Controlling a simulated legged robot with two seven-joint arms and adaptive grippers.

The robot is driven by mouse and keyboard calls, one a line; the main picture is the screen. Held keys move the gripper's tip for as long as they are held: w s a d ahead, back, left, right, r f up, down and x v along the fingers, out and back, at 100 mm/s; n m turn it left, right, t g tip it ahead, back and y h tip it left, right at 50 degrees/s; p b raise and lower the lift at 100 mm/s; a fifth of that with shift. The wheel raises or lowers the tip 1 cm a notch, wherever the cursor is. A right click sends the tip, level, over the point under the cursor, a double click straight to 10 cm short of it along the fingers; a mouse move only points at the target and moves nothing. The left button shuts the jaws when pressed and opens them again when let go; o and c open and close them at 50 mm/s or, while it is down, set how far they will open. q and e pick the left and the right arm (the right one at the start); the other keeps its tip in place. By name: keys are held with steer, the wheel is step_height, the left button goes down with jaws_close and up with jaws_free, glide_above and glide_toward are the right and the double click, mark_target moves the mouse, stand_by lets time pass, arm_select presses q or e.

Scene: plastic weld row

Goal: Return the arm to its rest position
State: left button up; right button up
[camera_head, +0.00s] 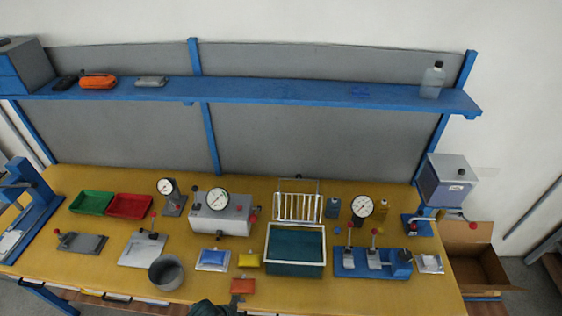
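A dark rounded part (212,309) shows at the bottom edge, left of the middle, at the front edge of the yellow workbench (330,291). It looks like part of one of my arms, probably the left. No fingertips can be made out on it, so open or shut does not show. A small orange-red block (243,286) lies just right of and beyond it; whether they touch is unclear. My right gripper is not in view.
A blue shelf (270,92) spans the back.

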arm_select(q)
steer(key=s+a+f+n+y, duration=0.3)
steer(key=s+a+n, duration=0.6)
steer(key=n, duration=0.7)
steer(key=s+f, duration=0.2)
steer(key=f, duration=1.1)
steer(key=s+f, duration=0.2)
steer(key=f, duration=1.1)
steer(key=s+a+f+g, duration=0.2)
steer(key=s+f, duration=1.4)
steer(key=s, duration=0.1)
steer(key=shift+a, duration=0.35)
